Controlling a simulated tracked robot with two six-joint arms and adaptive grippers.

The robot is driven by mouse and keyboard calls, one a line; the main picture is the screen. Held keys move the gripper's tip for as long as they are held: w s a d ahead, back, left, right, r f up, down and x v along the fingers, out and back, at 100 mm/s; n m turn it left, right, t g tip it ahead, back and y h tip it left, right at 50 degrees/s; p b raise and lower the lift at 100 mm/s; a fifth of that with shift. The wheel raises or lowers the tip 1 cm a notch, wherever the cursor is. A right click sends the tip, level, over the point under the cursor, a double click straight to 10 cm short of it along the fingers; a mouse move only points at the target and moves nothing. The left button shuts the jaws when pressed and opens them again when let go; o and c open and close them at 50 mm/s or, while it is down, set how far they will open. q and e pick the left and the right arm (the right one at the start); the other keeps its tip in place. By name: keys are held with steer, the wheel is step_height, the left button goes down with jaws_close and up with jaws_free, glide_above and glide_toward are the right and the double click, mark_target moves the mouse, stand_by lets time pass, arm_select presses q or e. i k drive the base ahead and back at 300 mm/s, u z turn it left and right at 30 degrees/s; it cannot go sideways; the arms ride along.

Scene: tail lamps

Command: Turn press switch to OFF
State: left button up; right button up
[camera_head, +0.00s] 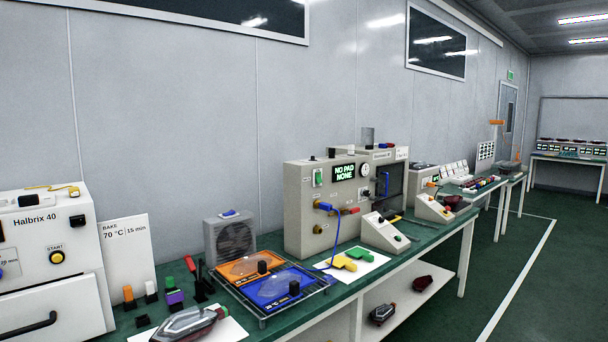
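A beige machine box (312,215) stands on the green bench in the middle, with a lit display (344,172) reading "NO PAD NONE". A small green switch (318,177) is on the upper left of its front; its position is too small to read. A dial (365,170) sits right of the display. Behind and to the right is a second machine (391,180) with a dark opening and a blue handle. I cannot tell which one is the press. Neither of my grippers is in view.
A Halbrix 40 oven (45,235) stands at the left. A fan unit (230,238), an orange tray (258,268), a blue tray (285,288) and a lamp (190,322) crowd the bench. Sloped control boxes (385,235) stand right of the middle. The green floor (540,280) is clear at the right.

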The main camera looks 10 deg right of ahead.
mark_target(318, 175)
steer(key=z, duration=0.1)
steer(key=i, duration=0.95)
steer(key=z, duration=0.3)
steer(key=k, duration=1.15)
steer(key=z, duration=0.4)
steer(key=i, duration=0.45)
steer(key=z, duration=0.65)
steer(key=i, duration=2.45)
steer(key=u, duration=0.7)
steer(key=k, duration=0.9)
steer(key=u, duration=0.1)
